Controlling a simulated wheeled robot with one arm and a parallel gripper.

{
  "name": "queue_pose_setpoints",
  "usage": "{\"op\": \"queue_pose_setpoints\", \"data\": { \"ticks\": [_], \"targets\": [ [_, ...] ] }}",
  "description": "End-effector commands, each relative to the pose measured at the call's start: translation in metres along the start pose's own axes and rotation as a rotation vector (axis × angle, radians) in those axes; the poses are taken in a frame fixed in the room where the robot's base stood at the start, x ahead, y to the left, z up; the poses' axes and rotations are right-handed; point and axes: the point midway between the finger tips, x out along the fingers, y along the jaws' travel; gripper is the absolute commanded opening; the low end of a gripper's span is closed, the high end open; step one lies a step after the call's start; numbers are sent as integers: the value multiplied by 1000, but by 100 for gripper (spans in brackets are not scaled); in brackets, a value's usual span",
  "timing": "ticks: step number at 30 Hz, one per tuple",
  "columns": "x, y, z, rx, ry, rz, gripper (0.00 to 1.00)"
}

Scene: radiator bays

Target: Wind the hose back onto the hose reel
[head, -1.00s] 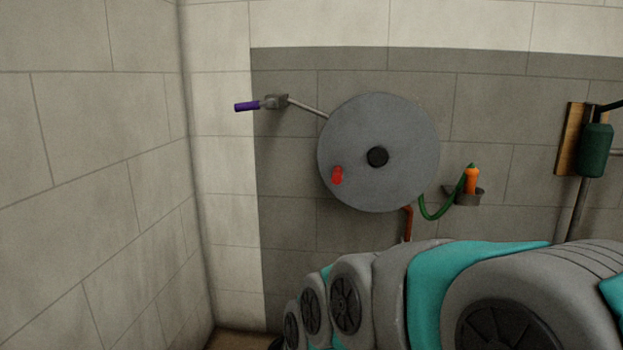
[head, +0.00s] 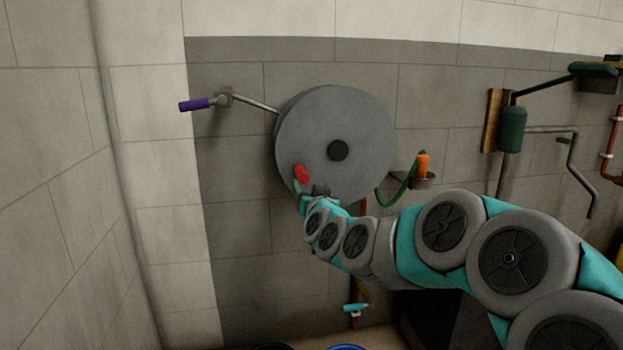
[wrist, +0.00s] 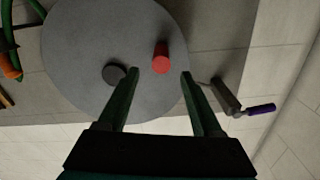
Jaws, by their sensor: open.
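The hose reel (head: 340,115) is a large grey disc on the wall with a dark hub at its middle. A red handle (head: 301,173) sticks out from the lower left of its face. The green hose (head: 392,198) hangs in a short loop from the reel's lower right to an orange nozzle (head: 423,165) in a small holder. My gripper (head: 306,190) is at the handle in the head view. In the wrist view my gripper (wrist: 158,78) is open, its fingers pointing at the disc. The red handle (wrist: 161,58) lies between the fingertip lines, nearer the right finger, not clasped.
A purple-gripped lever (head: 195,105) on a rod sits left of the reel. To the right are a dark green cylinder (head: 514,130) on a wooden board and a bent grey crank (head: 577,170). A rusty pipe runs below the reel.

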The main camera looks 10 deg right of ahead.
Motion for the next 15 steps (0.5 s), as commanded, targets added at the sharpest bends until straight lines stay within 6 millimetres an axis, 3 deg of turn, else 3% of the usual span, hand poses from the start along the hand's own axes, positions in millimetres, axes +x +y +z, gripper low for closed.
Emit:
{"op": "queue_pose_setpoints", "data": {
  "ticks": [15],
  "targets": [
    [62, -1, 0, 1, -3, -2, 67]
  ]
}}
